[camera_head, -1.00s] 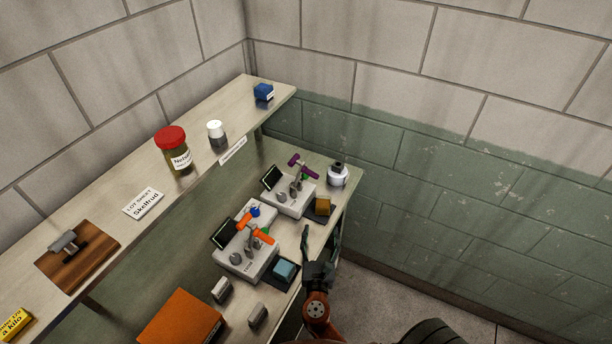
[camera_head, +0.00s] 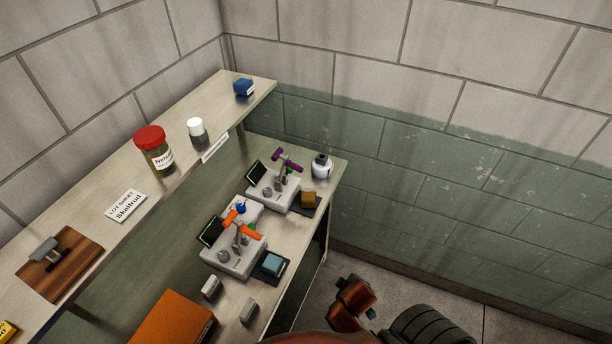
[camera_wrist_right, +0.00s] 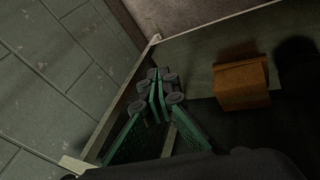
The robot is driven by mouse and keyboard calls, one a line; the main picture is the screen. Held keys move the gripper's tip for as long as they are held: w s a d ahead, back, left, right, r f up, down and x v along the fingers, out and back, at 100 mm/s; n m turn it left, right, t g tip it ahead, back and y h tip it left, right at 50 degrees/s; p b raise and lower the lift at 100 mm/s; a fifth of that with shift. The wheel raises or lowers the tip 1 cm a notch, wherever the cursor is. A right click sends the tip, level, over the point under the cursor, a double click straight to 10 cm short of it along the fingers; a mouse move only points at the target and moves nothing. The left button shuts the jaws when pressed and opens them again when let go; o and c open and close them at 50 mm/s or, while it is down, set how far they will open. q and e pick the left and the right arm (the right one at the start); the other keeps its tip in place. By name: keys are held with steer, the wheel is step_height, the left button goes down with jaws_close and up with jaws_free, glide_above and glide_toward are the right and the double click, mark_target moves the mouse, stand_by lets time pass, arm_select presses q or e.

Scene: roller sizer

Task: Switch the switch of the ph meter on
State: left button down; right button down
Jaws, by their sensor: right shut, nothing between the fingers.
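Two grey bench instruments with small dark screens stand on the lower bench in the head view. One has an orange lever-like part (camera_head: 234,257), the other a purple one (camera_head: 266,192). No label is legible, so I cannot tell which is the pH meter. A round knob and small green and blue parts show on them; I cannot tell the state of any switch. My right gripper (camera_wrist_right: 158,100) has green fingers, closed together and empty, near the bench edge in the wrist view. It does not show in the head view. My left gripper is not in view.
A white bottle (camera_head: 321,167) stands at the bench's far end. The upper shelf (camera_head: 85,231) holds a red-lidded jar (camera_head: 153,148).

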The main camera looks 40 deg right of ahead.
steer(key=s+a+f+m+g+y, duration=0.1)
steer(key=s+a+f, duration=0.1)
steer(key=f, duration=0.8)
steer(key=s+a+f+y, duration=0.1)
steer(key=s+a+f, duration=0.15)
steer(key=f, duration=0.75)
steer(key=s+a+f+m+g+y, duration=0.1)
steer(key=s+a+f, duration=0.15)
steer(key=f, duration=0.75)
steer(key=s+f+g, duration=0.1)
steer(key=s+f, duration=1.4)
steer(key=s, duration=0.3)
steer(key=shift+s+d+f, duration=0.2)
steer(key=shift+s+d, duration=0.1)
steer(key=shift+s, duration=0.1)
steer(key=shift+w+n, duration=0.15)
steer(key=shift+n, duration=0.15)
